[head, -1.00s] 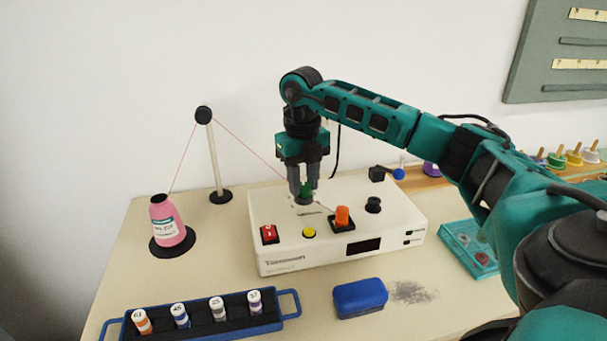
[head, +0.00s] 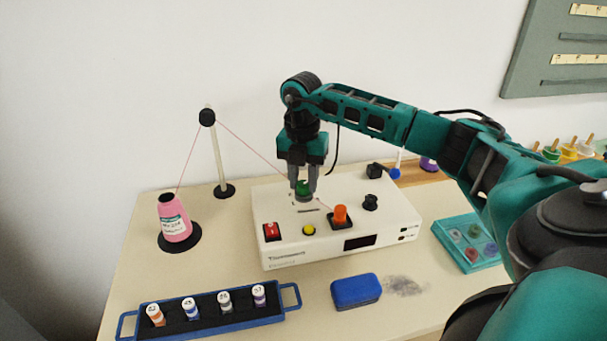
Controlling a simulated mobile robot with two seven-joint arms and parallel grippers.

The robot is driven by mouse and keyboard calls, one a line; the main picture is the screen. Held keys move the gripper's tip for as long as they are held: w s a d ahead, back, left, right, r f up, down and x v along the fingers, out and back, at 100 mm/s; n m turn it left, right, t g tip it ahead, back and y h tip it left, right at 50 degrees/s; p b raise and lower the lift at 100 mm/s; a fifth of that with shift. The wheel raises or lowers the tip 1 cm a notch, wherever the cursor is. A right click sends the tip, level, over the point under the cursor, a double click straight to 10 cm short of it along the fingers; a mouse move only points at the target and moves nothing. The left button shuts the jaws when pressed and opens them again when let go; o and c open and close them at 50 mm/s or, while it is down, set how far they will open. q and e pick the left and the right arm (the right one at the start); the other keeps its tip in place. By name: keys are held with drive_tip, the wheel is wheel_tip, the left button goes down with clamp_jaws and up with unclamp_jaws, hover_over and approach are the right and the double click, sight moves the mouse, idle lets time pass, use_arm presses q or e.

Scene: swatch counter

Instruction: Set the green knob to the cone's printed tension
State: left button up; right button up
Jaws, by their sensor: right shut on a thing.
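The green knob (head: 303,187) sits on top of the white tension box (head: 285,231), towards its back left. My right gripper (head: 303,191) points down from above and is shut on the green knob, with a finger on each side of it. The knob's pointer and scale are too small to read. The pink thread cone (head: 173,220) stands on a black round base at the left. Its label (head: 173,226) faces me, but its print is too small to read. My left gripper is not in view.
An orange knob (head: 340,215), red switch (head: 271,231), yellow button (head: 308,230), black knob (head: 370,201) and dark display (head: 360,241) are on the box. A thread runs over the post (head: 217,155). A blue tray (head: 209,312) of spools and a blue block (head: 355,291) lie in front.

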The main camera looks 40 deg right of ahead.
sight(303, 184)
drive_tip(key=shift+m, duration=0.3)
drive_tip(key=shift+r, duration=0.1)
drive_tip(key=o, duration=1)
drive_tip(key=shift+o, duration=0.2)
drive_tip(key=shift+r, duration=0.15)
wheel_tip(303, 184, up, 12)
drive_tip(key=shift+r, duration=0.25)
drive_tip(key=shift+w, duration=0.1)
